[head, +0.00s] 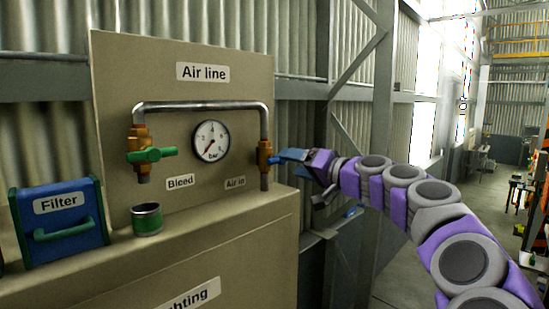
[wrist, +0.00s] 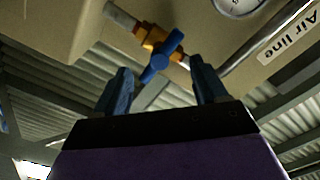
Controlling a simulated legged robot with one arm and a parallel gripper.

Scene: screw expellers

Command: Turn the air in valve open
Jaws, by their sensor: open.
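The air in valve is a brass body (head: 265,151) on the right leg of the bent pipe, above the "Air in" label (head: 235,183). Its blue handle (head: 273,161) points toward my gripper (head: 284,156). In the wrist view the blue handle (wrist: 162,57) crosses the brass body (wrist: 152,36). My gripper (wrist: 163,87) is open there, with one finger on either side below the handle. The handle's near end lies between the fingertips or just ahead of them; I see no clear contact.
A green-handled bleed valve (head: 150,155) is on the pipe's left leg. A round pressure gauge (head: 211,141) is between them. A green can (head: 147,219) and a blue filter box (head: 60,222) stand on the ledge. A steel post (head: 382,110) rises behind my arm.

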